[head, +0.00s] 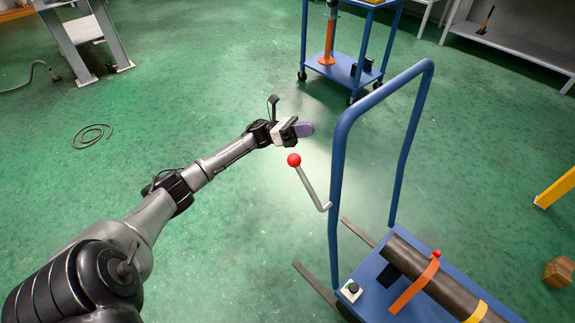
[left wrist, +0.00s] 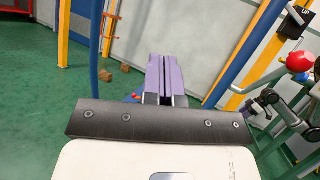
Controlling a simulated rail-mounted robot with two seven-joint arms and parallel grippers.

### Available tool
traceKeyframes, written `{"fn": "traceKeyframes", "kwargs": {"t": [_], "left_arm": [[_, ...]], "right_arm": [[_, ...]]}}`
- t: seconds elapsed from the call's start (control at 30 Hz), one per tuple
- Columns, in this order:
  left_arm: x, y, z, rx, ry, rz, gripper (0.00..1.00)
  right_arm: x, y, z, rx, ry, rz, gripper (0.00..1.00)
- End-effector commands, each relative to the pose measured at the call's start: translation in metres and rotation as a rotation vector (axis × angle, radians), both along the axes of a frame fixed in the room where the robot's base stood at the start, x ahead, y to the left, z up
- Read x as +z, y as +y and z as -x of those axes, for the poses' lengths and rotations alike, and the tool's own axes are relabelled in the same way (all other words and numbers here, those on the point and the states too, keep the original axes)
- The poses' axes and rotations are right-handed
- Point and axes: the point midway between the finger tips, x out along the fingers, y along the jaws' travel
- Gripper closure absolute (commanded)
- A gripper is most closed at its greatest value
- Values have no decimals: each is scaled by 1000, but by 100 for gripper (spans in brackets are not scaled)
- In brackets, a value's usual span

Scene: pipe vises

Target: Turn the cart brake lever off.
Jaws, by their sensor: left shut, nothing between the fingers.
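The brake lever (head: 313,190) is a bent grey rod with a red ball knob (head: 294,160). It rises up and leftward from the near upright of the blue cart's handle frame (head: 338,150). My left gripper (head: 306,129) has purple fingers and is shut and empty. In the head view it appears just above the red knob, with a visible gap between them. In the left wrist view the shut fingers (left wrist: 165,78) point ahead, and a red ball (left wrist: 300,61) shows at the right edge; I cannot tell whether it is the lever's knob.
The cart deck (head: 373,297) carries a dark pipe (head: 440,285) under an orange strap (head: 414,288). A second blue cart (head: 342,68) stands behind. A black cable (head: 92,135) lies on the floor at left. Green floor is clear left of the lever.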

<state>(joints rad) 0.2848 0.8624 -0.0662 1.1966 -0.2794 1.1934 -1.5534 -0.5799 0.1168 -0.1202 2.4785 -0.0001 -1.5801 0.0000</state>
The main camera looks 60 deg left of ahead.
Motion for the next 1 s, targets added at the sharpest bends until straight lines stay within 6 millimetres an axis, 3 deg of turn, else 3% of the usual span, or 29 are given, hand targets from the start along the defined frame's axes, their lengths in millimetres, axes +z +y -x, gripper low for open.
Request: {"fn": "traceKeyframes", "kwargs": {"t": [0.17,0.3,0.5,0.77,1.0], "left_arm": [[-26,14,42,-185,-58,47,100],[-28,20,78,-335,-165,70,100],[-25,17,111,-501,-288,69,100],[-19,13,122,-552,-330,62,100],[-5,-4,122,-551,-329,63,100]], "right_arm": [[3,1,0,-1,-4,-3,57],[3,1,0,-1,-3,-3,57],[3,0,0,-1,-3,-2,57],[14,-2,0,4,-1,7,57],[47,-2,0,5,-1,8,57]]}}
